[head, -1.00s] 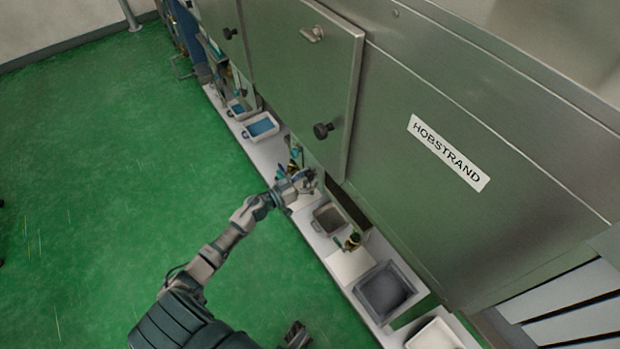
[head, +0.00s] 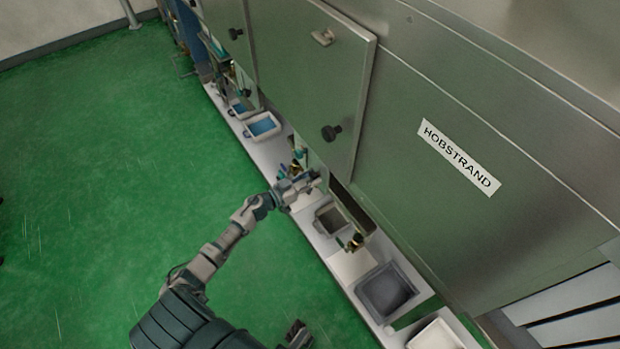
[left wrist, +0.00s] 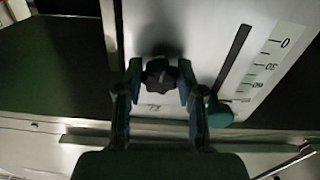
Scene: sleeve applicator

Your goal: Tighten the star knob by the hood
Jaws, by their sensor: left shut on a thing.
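In the left wrist view a black star knob (left wrist: 159,74) sits on a pale plate (left wrist: 210,30), between the fingers of my left gripper (left wrist: 159,78). The fingers are closed in on the knob from both sides. In the head view my left gripper (head: 305,183) reaches in beside the lower edge of the hood door, and the knob is hidden there.
The plate carries a dark slot (left wrist: 232,60), a printed scale (left wrist: 270,65) and a teal part (left wrist: 220,113) close to the right finger. The hood door (head: 315,80) bears a black knob (head: 331,132). A grey tray (head: 386,292) stands on the pale ledge.

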